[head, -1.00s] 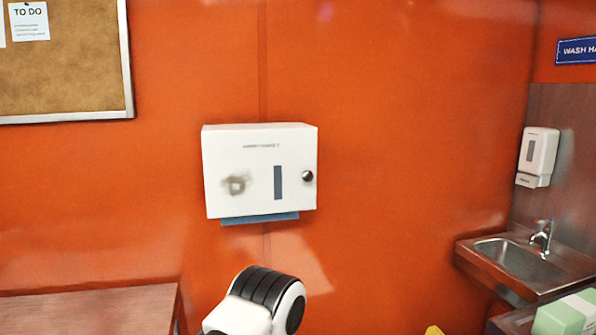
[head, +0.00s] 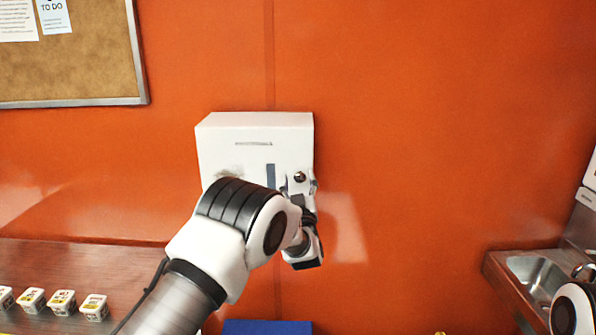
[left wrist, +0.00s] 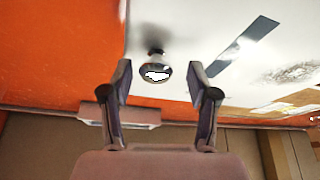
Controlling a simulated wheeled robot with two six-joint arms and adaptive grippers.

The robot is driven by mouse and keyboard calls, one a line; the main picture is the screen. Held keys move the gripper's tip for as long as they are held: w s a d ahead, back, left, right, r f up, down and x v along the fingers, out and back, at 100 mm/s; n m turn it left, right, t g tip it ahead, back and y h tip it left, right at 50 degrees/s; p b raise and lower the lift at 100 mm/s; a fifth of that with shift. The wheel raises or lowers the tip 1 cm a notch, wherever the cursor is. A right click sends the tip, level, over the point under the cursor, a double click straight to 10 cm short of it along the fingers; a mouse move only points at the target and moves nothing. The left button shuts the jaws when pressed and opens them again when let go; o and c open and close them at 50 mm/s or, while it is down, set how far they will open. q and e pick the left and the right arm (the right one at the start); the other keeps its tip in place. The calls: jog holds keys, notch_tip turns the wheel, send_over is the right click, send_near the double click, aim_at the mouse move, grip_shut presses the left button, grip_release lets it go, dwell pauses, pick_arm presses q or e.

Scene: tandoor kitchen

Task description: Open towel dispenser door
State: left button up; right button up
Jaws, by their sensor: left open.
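The white towel dispenser (head: 255,138) is mounted on the orange wall, and its door looks shut. A round dark knob (head: 299,177) sits near the right edge of its front, beside a narrow grey-blue window (head: 270,175). My left gripper (head: 299,185) is open at the knob, its fingers on either side of it in the head view. In the left wrist view the knob (left wrist: 157,70) shows between and just beyond the open fingertips (left wrist: 160,80). I cannot tell whether they touch it. My left arm hides the lower front of the dispenser. My right gripper is not in view.
A counter (head: 120,262) with several small labelled containers (head: 62,302) lies at lower left. A steel sink (head: 530,275) stands at lower right. A cork board (head: 70,70) hangs at upper left. The wall right of the dispenser is clear.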

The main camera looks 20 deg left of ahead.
pick_arm(q)
jog(key=shift+w+a+r, duration=0.25)
jog(key=shift+w+d, duration=0.2)
jog(key=shift+d, duration=0.3)
jog(key=shift+c, duration=0.4)
jog(key=shift+f, duration=0.1)
jog(key=c, duration=0.5)
jog(key=shift+s+a, duration=0.1)
jog(key=shift+a, duration=0.15)
grip_shut()
jog(key=shift+d, duration=0.1)
